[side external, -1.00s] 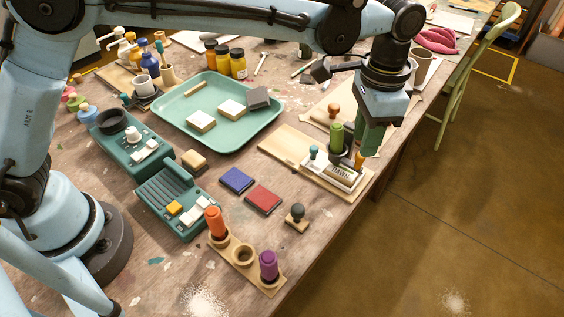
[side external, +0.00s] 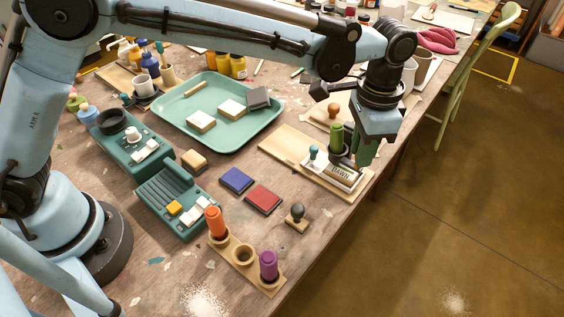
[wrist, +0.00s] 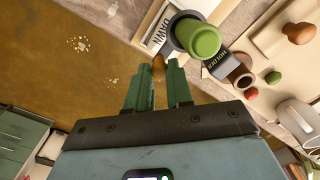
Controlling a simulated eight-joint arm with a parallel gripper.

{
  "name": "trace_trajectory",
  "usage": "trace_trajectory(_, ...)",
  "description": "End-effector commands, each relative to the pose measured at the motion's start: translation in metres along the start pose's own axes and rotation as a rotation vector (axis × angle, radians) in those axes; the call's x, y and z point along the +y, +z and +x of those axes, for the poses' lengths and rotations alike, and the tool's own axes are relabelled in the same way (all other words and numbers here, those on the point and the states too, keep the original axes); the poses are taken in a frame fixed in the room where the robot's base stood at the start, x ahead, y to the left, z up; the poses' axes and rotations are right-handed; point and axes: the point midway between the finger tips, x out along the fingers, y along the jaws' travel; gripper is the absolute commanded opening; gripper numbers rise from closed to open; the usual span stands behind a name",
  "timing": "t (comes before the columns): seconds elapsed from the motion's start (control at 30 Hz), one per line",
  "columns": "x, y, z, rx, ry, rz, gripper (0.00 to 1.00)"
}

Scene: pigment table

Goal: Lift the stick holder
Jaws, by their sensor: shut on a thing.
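A dark block marked HOLDER (wrist: 219,66) shows in the wrist view, beside a green stick (wrist: 198,39). The green stick also stands upright in a dark cup in the side view (side external: 336,137). Beside it is a pale tray with a DAWN label (side external: 343,175).
A teal-topped stamp (side external: 313,153) stands close left of the green stick. A brown knob (side external: 333,110) and a mug (side external: 422,64) are behind. A blue pad (side external: 236,180), a red pad (side external: 263,199) and a dark stamp (side external: 297,215) lie nearer. The table edge is close on the right.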

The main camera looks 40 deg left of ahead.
Motion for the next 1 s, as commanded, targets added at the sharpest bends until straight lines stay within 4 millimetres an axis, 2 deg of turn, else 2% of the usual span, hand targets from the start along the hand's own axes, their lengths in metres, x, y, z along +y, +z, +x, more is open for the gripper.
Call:
trace_trajectory(0.13, 0.0, 0.0, -0.002, 0.0, 0.0, 0.0, 0.0)
trace_trajectory(0.3, 0.0, 0.0, -0.013, 0.0, 0.0, 0.0, 0.0)
trace_trajectory(0.5, 0.0, 0.0, -0.013, 0.0, 0.0, 0.0, 0.0)
trace_trajectory(0.53, 0.0, 0.0, -0.014, 0.0, 0.0, 0.0, 0.22)
trace_trajectory(0.6, 0.0, 0.0, -0.014, 0.0, 0.0, 0.0, 0.31)
trace_trajectory(0.87, 0.0, 0.0, -0.013, 0.0, 0.0, 0.0, 0.31)
trace_trajectory(1.0, 0.0, 0.0, -0.019, 0.0, 0.0, 0.0, 0.31)
